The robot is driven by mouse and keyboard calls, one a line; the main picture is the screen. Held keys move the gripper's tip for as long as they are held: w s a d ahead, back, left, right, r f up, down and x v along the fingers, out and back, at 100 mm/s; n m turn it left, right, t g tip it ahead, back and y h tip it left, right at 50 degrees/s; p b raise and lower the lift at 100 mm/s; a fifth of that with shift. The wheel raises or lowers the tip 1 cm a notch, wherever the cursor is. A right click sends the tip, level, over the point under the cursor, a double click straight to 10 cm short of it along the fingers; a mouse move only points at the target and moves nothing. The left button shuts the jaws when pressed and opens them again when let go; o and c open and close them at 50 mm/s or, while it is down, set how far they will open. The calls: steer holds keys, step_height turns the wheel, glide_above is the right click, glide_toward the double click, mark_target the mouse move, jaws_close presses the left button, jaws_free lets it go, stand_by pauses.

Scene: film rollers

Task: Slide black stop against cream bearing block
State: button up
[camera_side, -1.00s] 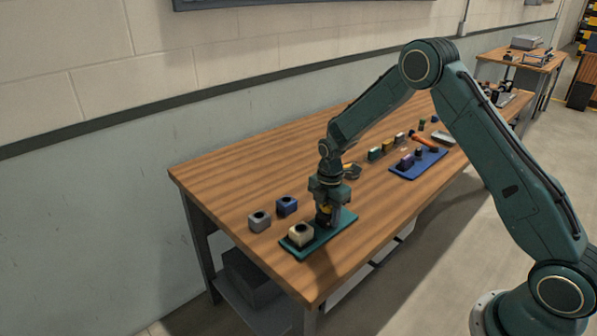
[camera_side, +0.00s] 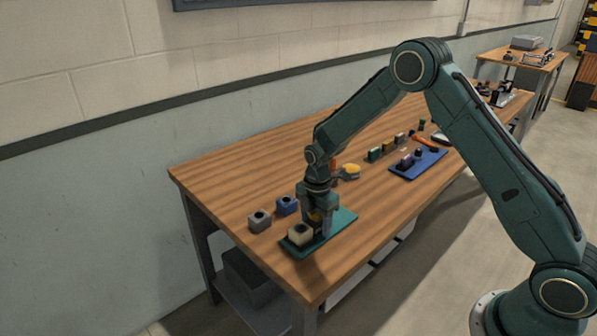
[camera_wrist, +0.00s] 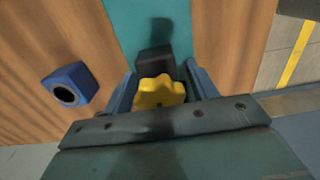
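The cream bearing block (camera_side: 298,236) stands on the near left end of the teal plate (camera_side: 342,221), its dark bore facing up. The black stop (camera_wrist: 154,58) carries a yellow lobed knob (camera_wrist: 161,93) and sits on the plate. My gripper (camera_wrist: 162,84) points down with one finger on each side of the knob and appears closed on the stop. In the side view my gripper (camera_side: 318,228) is just right of the cream block, very close to it. The fingers hide most of the stop there, so I cannot tell whether it touches the cream block.
A blue block (camera_side: 287,205) and a grey block (camera_side: 259,221) stand left of the plate. A yellow-topped part (camera_side: 349,172) lies behind my gripper. A blue plate (camera_side: 418,164) with small parts lies further right. Bare wood lies between the plates.

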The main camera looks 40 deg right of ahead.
steer(key=shift+r, duration=0.15)
step_height(320, 180, up, 13)
steer(key=shift+f, duration=0.1)
steer(key=shift+r, duration=0.4)
stand_by(0.4)
steer(key=shift+r, duration=0.1)
steer(key=s+r+m+t, duration=0.3)
steer(key=s+r+m, duration=0.5)
steer(key=s+r, duration=0.6)
steer(key=s+a+r+m+t, duration=0.1)
steer(key=s+m+t, duration=0.1)
steer(key=s+m, duration=0.8)
steer(key=s, duration=0.7)
steer(key=shift+s+a+r+t, duration=0.15)
steer(key=shift+s+r+t, duration=0.15)
steer(key=shift+s, duration=0.05)
